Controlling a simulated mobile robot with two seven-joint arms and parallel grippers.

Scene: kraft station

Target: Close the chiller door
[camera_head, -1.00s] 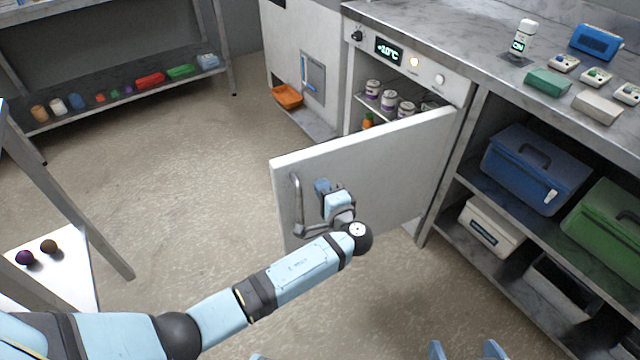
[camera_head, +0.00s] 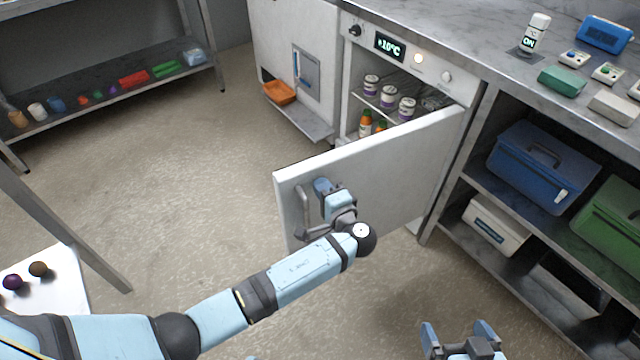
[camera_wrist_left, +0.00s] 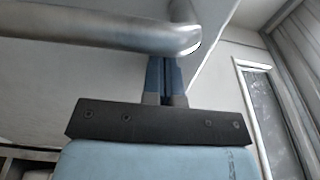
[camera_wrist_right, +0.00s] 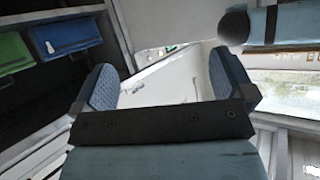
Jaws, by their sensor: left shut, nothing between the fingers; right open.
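The white chiller door (camera_head: 390,170) stands wide open in the head view, swung out from the chiller (camera_head: 400,60) under the counter. Its metal bar handle (camera_head: 303,208) is on the door's outer face near the free edge. My left gripper (camera_head: 322,187) is shut and empty, at the door face beside the handle. In the left wrist view the closed fingers (camera_wrist_left: 166,78) are just beyond the handle bar (camera_wrist_left: 110,32); whether they touch the door I cannot tell. My right gripper (camera_head: 458,332) is open and empty, low at the front; it also shows in the right wrist view (camera_wrist_right: 160,85).
Jars (camera_head: 388,96) and bottles (camera_head: 365,122) stand inside the chiller. An open shelf with a blue toolbox (camera_head: 540,170) and a green box (camera_head: 610,225) is right of the door. An orange tray (camera_head: 279,92) is left of the chiller. The floor left of the door is clear.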

